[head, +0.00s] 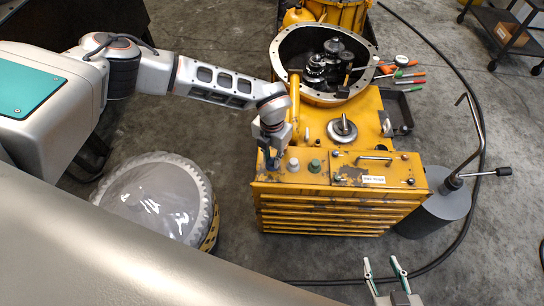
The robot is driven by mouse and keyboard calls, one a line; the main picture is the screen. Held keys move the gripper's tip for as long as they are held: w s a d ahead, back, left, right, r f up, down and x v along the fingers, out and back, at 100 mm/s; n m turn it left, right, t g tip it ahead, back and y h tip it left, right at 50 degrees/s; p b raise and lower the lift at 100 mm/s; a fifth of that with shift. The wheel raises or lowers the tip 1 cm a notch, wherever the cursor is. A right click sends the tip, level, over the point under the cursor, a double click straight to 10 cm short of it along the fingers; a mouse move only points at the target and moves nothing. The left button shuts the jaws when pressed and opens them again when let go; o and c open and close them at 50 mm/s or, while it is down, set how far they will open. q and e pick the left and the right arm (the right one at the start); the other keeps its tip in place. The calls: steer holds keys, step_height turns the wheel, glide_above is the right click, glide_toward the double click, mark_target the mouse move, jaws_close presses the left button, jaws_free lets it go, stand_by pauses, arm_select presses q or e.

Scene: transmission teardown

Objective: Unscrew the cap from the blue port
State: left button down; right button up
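The yellow machine's front top (345,168) carries a row of small caps. A grey cap (293,165) and a green cap (314,166) stand side by side there. My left gripper (271,158) points down at the left end of this row, just left of the grey cap. A dark bluish piece shows at its fingertips; I cannot tell whether it is the blue port, its cap or part of the fingers. Whether the fingers are closed is too small to tell. My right gripper (386,268) is at the bottom edge, fingers apart and empty, away from the machine.
An open round housing (285,58) with gears stands behind the caps. A metal disc with a post (342,130) sits on the machine. Coloured-handled tools (410,74) lie at right. A grey cylinder with a bent rod (435,212) stands right. A plastic-covered drum (155,198) stands left.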

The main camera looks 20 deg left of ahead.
arm_select(q)
steer(key=n+p, duration=0.3)
steer(key=n, duration=0.1)
steer(key=shift+r, duration=0.25)
steer(key=shift+n, duration=0.4)
steer(key=shift+f+p, duration=0.15)
steer(key=shift+p, duration=0.15)
steer(key=shift+f, duration=0.1)
arm_select(e)
step_height(320, 180, up, 6)
steer(key=w+t, duration=0.1)
steer(key=w, duration=0.2)
steer(key=shift+d, duration=0.1)
